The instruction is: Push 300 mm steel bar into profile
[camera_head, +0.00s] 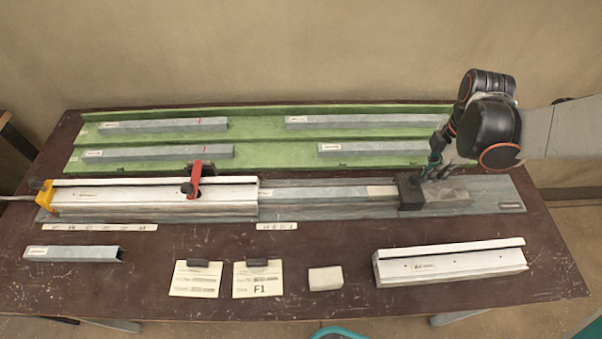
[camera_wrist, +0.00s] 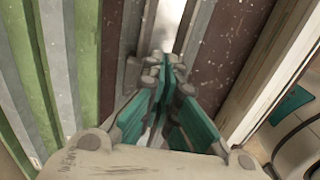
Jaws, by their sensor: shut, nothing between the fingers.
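The white profile (camera_head: 150,202) lies on the left of a long grey base plate (camera_head: 490,197), under a red-handled clamp (camera_head: 194,182). A grey steel bar (camera_head: 320,193) with a pale label near its right end lies in line with the profile. Its left end meets the profile's open right end; how far it reaches inside is hidden. A dark block (camera_head: 410,191) stands at the bar's right end and seems to touch it. My gripper (camera_head: 432,170) is shut and empty, just right of and behind the block. In the wrist view its teal fingers (camera_wrist: 168,80) are together; contact with the block is unclear.
A green rack (camera_head: 270,135) behind holds several grey bars. In front lie a short grey channel (camera_head: 73,253), two cards (camera_head: 196,279), a pale block (camera_head: 325,279) and another white profile (camera_head: 450,263). A yellow piece (camera_head: 45,194) sits at the clamped profile's left end.

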